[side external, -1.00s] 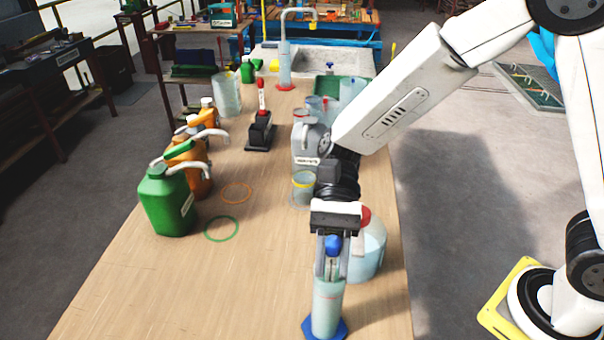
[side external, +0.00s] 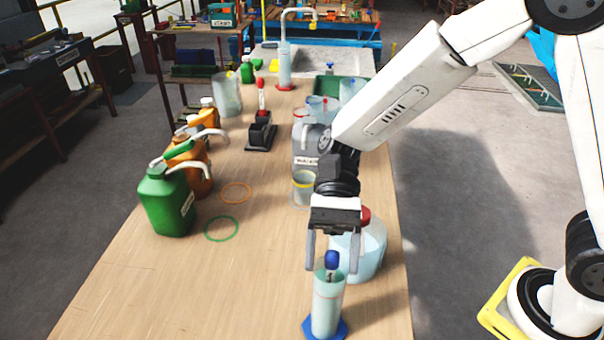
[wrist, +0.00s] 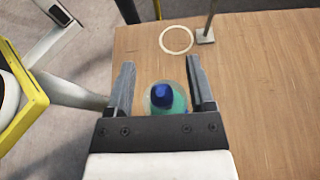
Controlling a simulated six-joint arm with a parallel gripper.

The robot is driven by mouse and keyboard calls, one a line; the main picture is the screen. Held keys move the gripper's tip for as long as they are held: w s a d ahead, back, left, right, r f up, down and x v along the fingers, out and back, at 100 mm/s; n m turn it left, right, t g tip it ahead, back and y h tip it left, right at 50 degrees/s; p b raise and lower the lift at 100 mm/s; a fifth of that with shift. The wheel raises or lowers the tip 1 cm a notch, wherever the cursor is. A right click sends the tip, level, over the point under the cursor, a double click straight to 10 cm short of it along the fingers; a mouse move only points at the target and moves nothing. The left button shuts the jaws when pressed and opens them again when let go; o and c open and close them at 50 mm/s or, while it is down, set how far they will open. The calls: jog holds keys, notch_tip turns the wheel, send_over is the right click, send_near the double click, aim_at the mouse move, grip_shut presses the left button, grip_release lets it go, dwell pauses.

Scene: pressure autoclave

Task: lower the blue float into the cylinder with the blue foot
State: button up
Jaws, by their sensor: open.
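The cylinder with the blue foot (side external: 327,305) stands upright near the front edge of the bench. The blue float (side external: 331,260) sits at the cylinder's mouth, its blue top showing above the rim and its lower part inside. In the wrist view the blue float (wrist: 161,95) appears within the round mouth of the cylinder (wrist: 178,104). My gripper (side external: 334,268) is open above the cylinder, its fingers spread to either side of the float and apart from it. In the wrist view my gripper (wrist: 160,85) also shows clear gaps on both sides of the float.
A clear rounded jug with a red cap (side external: 368,250) stands close behind the cylinder on the right. A grey jug (side external: 306,150) and a yellow-banded beaker (side external: 303,187) are farther back. A green jerrycan (side external: 167,203) stands left. The bench between is clear apart from flat rings (side external: 221,229).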

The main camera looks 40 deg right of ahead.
jog(key=v, duration=0.7)
jog(key=shift+d+f, duration=0.1)
dwell(1.6)
jog(key=d+f+n+t+h, duration=0.4)
jog(key=d+t, duration=0.2)
jog(key=d, duration=0.3)
jog(key=s+d+f+n+t+h, duration=0.1)
jog(key=d+f+n+t+h, duration=0.4)
jog(key=d, duration=0.4)
jog(key=shift+s+d+f+t, duration=0.2)
jog(key=shift+d+f+t, duration=0.1)
jog(key=shift+t, duration=0.2)
